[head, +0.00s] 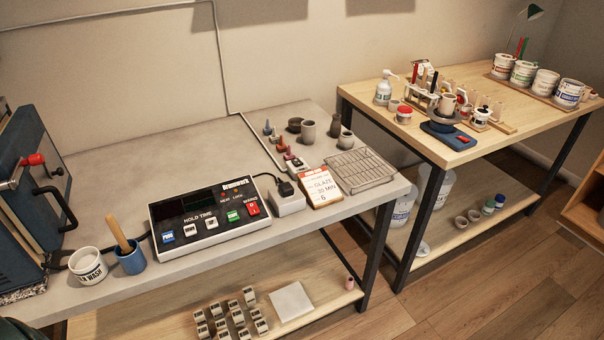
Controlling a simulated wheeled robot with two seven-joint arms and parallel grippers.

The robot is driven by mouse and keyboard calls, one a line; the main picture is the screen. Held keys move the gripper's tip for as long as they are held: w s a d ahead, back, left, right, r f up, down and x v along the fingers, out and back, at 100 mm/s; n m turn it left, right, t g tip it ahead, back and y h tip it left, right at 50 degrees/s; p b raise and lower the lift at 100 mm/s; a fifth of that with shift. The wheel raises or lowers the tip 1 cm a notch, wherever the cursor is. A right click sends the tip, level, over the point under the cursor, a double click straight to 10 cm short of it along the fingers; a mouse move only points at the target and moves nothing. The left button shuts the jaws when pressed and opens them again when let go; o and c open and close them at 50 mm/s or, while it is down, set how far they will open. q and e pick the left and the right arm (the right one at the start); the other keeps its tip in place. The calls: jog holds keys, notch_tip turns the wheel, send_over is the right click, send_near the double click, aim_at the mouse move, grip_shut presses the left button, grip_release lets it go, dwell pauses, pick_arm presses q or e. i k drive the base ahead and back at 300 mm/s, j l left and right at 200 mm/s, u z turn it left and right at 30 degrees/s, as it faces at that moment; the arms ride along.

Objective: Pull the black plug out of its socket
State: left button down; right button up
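The black plug (285,188) sits in the top of a small white socket block (289,204) on the grey worktop. A dark cord runs from the plug to the left, behind the controller box. The plug appears fully seated, but its prongs are hidden. Neither of my grippers shows in the head view.
The controller box (205,215) stands just left of the socket. A glaze card (321,187) and a wire rack (354,171) are close on its right. Small cones (281,145) and grey pots (308,132) stand behind. The worktop's front edge lies just in front.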

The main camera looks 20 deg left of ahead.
aim_at(286, 189)
jog(key=u, duration=0.45)
jog(key=i+l+u, duration=0.15)
jog(key=u, duration=0.2)
jog(key=i+l+u, duration=0.4)
jog(key=u, duration=0.25)
jog(key=i+l, duration=0.15)
jog(key=l, duration=0.2)
jog(key=i+l+u, duration=0.15)
jog(key=l, duration=0.25)
jog(key=i+l, duration=0.2)
jog(key=l, duration=0.15)
jog(key=i+l+u, duration=0.1)
jog(key=l, duration=0.3)
